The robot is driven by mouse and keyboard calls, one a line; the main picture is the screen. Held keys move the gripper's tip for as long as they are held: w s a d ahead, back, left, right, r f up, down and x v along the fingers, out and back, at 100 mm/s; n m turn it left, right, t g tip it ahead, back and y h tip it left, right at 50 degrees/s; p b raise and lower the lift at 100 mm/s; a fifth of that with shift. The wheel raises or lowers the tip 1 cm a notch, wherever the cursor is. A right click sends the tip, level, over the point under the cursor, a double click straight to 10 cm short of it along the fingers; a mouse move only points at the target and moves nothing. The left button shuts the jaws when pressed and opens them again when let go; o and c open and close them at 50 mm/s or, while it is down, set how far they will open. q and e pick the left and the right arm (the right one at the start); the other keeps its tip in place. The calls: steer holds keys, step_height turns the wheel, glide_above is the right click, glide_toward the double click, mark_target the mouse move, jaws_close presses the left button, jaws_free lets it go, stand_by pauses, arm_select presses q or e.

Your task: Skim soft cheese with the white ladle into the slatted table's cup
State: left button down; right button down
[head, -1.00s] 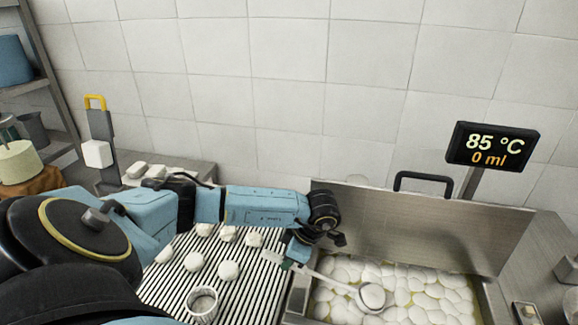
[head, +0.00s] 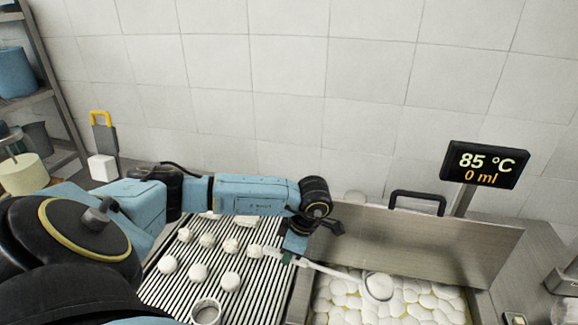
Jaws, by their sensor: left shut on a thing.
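The perforated cup (head: 206,314) stands on the slatted table (head: 255,300), left of the vat and cut by the bottom edge. My right gripper is not in view.
Several white cheese rounds (head: 200,272) sit on the slatted table around the cup. The vat's tall steel back panel (head: 430,240) has a black handle (head: 417,200). A display (head: 484,165) reads 85 °C and 0 ml. Shelves stand at far left.

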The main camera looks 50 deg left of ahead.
arm_select(q)
steer(key=shift+h, duration=0.3)
steer(key=shift+s+a+p+v, duration=0.1)
steer(key=shift+a+p+v, duration=0.1)
steer(key=shift+v, duration=0.55)
steer(key=shift+s+a+p+v, duration=0.15)
steer(key=shift+p+v, duration=0.1)
steer(key=shift+v, duration=0.5)
steer(key=shift+s+a+p+v, duration=0.1)
steer(key=shift+p+v, duration=0.1)
steer(key=shift+v, duration=0.55)
steer(key=shift+r, duration=0.1)
